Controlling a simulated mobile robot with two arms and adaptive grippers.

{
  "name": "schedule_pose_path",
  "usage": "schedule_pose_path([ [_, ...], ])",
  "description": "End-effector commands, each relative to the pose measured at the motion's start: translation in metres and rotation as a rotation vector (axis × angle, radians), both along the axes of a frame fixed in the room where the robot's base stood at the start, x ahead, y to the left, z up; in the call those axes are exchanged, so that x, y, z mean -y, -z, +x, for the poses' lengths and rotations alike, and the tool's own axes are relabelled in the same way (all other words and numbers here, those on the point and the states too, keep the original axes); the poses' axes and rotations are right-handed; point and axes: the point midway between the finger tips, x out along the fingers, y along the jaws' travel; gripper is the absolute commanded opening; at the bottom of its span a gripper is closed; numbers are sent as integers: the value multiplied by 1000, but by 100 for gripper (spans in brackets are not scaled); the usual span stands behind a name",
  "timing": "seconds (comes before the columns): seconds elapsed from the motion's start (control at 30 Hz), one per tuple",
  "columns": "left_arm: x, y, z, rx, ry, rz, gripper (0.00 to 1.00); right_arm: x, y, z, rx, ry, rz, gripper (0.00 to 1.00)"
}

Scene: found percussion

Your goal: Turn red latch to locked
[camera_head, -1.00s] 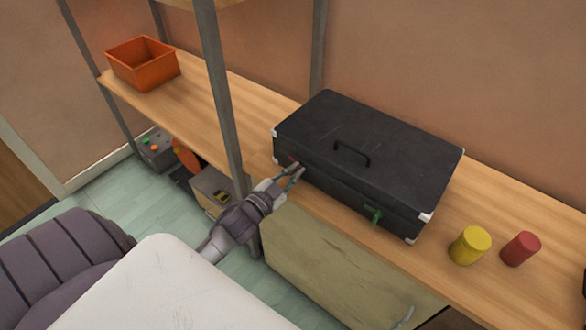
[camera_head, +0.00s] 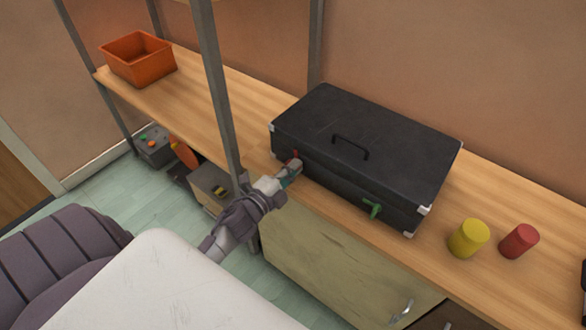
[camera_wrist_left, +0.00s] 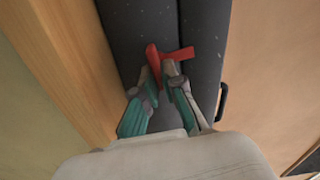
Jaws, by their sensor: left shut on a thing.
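The black case (camera_head: 370,137) lies on the wooden shelf with its front toward me. The red latch (camera_head: 296,154) is at the left end of its front face, mostly hidden by my left gripper (camera_head: 290,170) in the head view. In the left wrist view, the red latch (camera_wrist_left: 155,62) shows as two red arms meeting at an angle. My left gripper (camera_wrist_left: 159,78) is shut on one arm of it, and the other arm sticks out to the right. The green latch (camera_head: 372,207) is on the right part of the case front. My right gripper is not in view.
A grey shelf post (camera_head: 220,90) stands left of the case, close to my left arm. An orange bin (camera_head: 138,58) sits at the far left. The shelf between bin and post is clear.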

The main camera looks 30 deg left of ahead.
Motion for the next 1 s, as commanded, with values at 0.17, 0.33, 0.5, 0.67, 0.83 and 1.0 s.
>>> schedule_pose_path([
  [0.17,1,2,0,7,1,93,0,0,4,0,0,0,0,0],
  [0.33,1,3,0,11,1,149,0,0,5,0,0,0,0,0],
  [0.5,1,3,0,13,1,172,0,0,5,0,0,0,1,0],
  [0.67,1,3,-1,13,1,178,0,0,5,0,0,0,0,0],
  [0.83,1,3,-1,12,1,178,0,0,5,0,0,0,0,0],
  [1.0,1,3,-1,12,1,178,23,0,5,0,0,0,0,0],
])
